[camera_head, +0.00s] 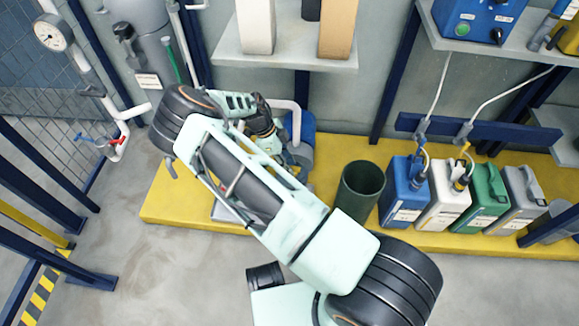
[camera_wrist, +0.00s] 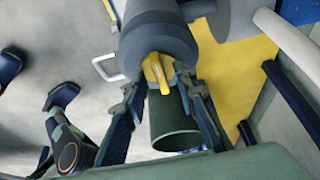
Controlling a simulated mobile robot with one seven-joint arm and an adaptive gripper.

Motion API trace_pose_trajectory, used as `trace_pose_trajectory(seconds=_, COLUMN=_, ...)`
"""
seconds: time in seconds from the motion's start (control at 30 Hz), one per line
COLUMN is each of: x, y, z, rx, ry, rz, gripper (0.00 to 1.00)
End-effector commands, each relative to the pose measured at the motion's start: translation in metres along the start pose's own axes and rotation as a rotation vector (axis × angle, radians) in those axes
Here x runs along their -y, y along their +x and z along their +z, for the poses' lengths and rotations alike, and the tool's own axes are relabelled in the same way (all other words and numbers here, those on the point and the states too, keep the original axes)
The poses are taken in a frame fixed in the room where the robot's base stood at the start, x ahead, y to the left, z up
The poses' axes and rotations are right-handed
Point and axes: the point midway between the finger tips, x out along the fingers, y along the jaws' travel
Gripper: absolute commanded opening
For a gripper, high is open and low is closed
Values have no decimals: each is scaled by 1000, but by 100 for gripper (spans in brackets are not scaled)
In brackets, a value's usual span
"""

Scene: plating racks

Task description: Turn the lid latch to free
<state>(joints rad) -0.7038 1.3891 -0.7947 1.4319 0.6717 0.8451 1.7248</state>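A yellow latch (camera_wrist: 155,73) sticks out from the end of a dark grey cylindrical body (camera_wrist: 157,38) in the wrist view. My gripper (camera_wrist: 160,82) is open, with one finger on each side of the latch. The right fingertip is close to the latch; I cannot tell whether it touches. A gap shows on the left side. In the head view my arm covers most of my gripper and the latch. A blue and grey body (camera_head: 302,128) shows just beyond my gripper there.
A dark green bin (camera_head: 360,188) stands on the yellow platform (camera_head: 190,212), beside blue (camera_head: 402,190), white (camera_head: 444,202), green (camera_head: 485,198) and grey (camera_head: 520,200) canisters. A shelf (camera_head: 285,58) is above. Pipes with a red-handled valve (camera_head: 118,148) are at left.

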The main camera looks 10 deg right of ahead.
Motion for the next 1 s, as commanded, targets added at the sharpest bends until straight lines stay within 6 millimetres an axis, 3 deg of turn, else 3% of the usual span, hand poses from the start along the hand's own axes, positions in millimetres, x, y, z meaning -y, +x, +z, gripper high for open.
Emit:
trace_pose_trajectory(seconds=0.3, x=0, y=5, z=0, rx=1, ry=0, rz=-1, gripper=25)
trace_pose_trajectory(seconds=0.53, x=0, y=5, z=0, rx=1, ry=0, rz=-1, gripper=0)
trace_pose_trajectory(seconds=1.0, x=0, y=4, z=0, rx=0, ry=-47, rz=-20, gripper=0)
